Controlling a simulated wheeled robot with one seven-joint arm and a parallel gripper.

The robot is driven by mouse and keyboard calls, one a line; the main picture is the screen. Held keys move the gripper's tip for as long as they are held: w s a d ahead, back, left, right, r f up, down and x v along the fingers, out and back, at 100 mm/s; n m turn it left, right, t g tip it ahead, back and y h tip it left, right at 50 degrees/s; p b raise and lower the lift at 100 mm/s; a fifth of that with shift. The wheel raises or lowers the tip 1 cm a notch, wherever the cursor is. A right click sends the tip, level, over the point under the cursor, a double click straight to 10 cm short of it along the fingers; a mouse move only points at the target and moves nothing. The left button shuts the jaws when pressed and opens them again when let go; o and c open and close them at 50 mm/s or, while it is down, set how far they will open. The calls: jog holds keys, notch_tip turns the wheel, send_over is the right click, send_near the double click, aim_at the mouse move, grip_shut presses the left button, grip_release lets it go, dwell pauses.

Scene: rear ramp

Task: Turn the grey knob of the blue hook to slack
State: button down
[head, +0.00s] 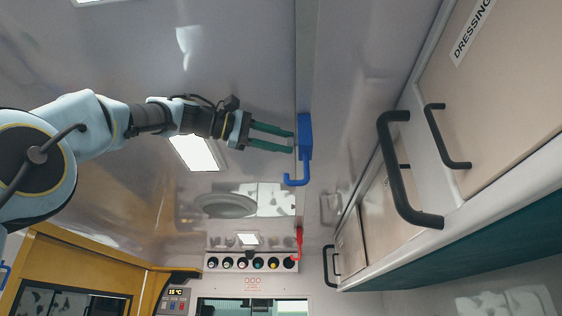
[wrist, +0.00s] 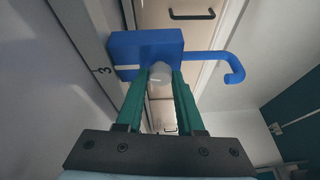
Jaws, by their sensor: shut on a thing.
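The blue hook (head: 305,137) hangs from a rail on the ceiling, with its curved arm below its block. In the wrist view the blue hook (wrist: 147,48) shows its block at the top, with the hook arm reaching right. The grey knob (wrist: 160,74) sits on the near face of the block, between my fingertips. My gripper (head: 291,142) reaches in from the left with its green fingers at the block. In the wrist view my gripper (wrist: 161,80) is shut on the grey knob. A white mark (wrist: 127,66) and a "3" show beside the knob.
A red hook (head: 299,241) hangs farther back on the same rail. Cabinets with dark handles (head: 408,170) line the right side. A panel of several coloured knobs (head: 250,263) is on the far wall. The space below the blue hook is open.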

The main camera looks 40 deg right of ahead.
jog(key=shift+n, duration=0.3)
dwell(0.4)
jog(key=c, duration=0.5)
grip_release()
jog(key=b+v, duration=0.2)
jog(key=v, duration=0.8)
jog(key=shift+w+a+r, duration=0.1)
jog(key=shift+w+a, duration=0.05)
jog(key=shift+a, duration=0.25)
